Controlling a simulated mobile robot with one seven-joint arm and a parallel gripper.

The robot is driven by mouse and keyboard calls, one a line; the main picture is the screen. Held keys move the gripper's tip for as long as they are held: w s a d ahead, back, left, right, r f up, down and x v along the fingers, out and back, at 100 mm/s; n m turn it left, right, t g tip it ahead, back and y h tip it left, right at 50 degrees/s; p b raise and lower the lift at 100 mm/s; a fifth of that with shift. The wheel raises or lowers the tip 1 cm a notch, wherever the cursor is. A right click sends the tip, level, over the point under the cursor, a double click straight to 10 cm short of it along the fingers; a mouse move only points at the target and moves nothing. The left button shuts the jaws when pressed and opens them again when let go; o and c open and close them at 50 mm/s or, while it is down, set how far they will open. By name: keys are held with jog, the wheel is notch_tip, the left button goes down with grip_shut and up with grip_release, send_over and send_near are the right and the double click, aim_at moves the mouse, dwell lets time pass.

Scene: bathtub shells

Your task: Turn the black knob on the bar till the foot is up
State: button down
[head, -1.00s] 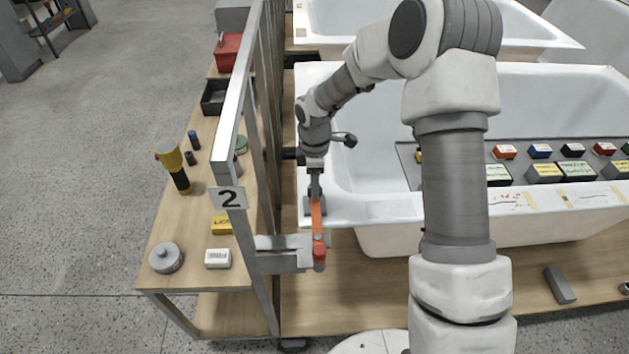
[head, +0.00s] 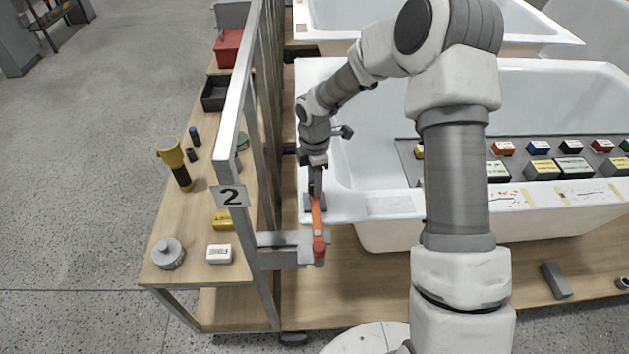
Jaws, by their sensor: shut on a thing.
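An orange bar (head: 317,216) reaches from the tub rim out over the grey bracket on the frame, with a red round end (head: 319,249) nearest me. My gripper (head: 315,194) points down at the bar's far end, over a grey pad (head: 309,205) on the tub rim. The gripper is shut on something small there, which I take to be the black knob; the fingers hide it. The foot cannot be made out clearly, and I cannot tell whether it touches the surface below.
A grey bracket (head: 280,252) joins the metal frame marked 2 (head: 229,196) just left of the bar. The white tub (head: 470,215) lies right, with a tray (head: 480,165) of small boxes. A wooden shelf (head: 190,275) with a flashlight (head: 174,164) stands left of the frame.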

jog(key=shift+c, duration=1.9)
grip_release()
notch_tip(320, 180, up, 18)
jog(key=p, duration=0.1)
jog(key=shift+f, duration=0.25)
jog(key=s+d+r+m+t+h, duration=0.1)
jog(key=s+d+r+m, duration=0.2)
jog(key=s+r+m, duration=0.25)
jog(key=s+d+r+m+t, duration=0.2)
jog(key=s+d+r+m, duration=0.25)
jog(key=s+r, duration=0.2)
jog(key=s+d+r+m+t+y, duration=0.1)
jog(key=s+d+m+t, duration=0.1)
jog(key=s+m, duration=0.9)
jog(key=s+d, duration=0.1)
jog(key=s, duration=0.2)
jog(key=shift+s+t, duration=0.15)
jog(key=shift+t, duration=0.15)
